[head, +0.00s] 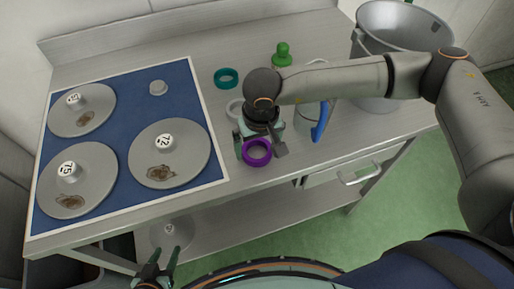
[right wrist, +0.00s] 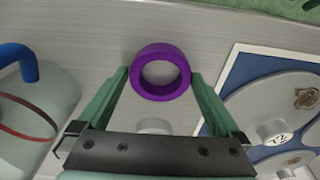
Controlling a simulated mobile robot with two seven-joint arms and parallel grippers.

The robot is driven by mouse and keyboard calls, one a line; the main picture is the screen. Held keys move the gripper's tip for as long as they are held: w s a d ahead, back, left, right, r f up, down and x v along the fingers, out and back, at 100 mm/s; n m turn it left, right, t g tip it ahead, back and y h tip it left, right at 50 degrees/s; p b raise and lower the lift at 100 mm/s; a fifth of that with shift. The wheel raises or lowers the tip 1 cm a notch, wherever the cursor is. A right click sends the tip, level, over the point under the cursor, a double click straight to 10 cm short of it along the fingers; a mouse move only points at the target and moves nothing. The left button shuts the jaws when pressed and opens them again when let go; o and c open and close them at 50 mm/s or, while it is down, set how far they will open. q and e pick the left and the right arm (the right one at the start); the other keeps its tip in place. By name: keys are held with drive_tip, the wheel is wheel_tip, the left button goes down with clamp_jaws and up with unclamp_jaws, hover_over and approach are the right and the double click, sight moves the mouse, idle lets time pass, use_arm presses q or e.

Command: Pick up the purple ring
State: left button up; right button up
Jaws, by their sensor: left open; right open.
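The purple ring (head: 257,163) lies near the front edge of the steel table in the head view. It also shows in the right wrist view (right wrist: 160,94), at the tips of my right gripper. My right gripper (head: 261,148) is open, with one finger on each side of the ring. In the right wrist view the fingertips (right wrist: 160,76) stand very close to the ring's sides; I cannot tell whether they touch it. My left gripper (head: 164,256) is open and empty, low in front of the table.
A teal ring (head: 226,84) and a pale ring (head: 234,107) lie behind the purple one. A jug with a blue handle (head: 320,124) and a metal bucket (head: 385,85) stand right. Left, a blue mat (head: 125,108) bears heavy numbered discs. A green-topped object (head: 282,57) stands behind.

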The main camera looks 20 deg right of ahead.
drive_tip(key=shift+f, duration=0.2)
drive_tip(key=shift+r, duration=0.1)
drive_tip(key=c, duration=1.2)
drive_tip(key=shift+o, duration=0.2)
drive_tip(key=shift+w+r, duration=0.1)
drive_tip(key=shift+r, duration=0.45)
drive_tip(key=shift+s+r, duration=0.2)
drive_tip(key=shift+r, duration=1.05)
drive_tip(key=s+d+r+b, duration=0.2)
drive_tip(key=s+d+r, duration=0.2)
drive_tip(key=s+r, duration=0.5)
drive_tip(key=s, duration=0.4)
drive_tip(key=shift+r+b, duration=0.15)
drive_tip(key=shift+b, duration=0.15)
drive_tip(key=shift+s, duration=0.1)
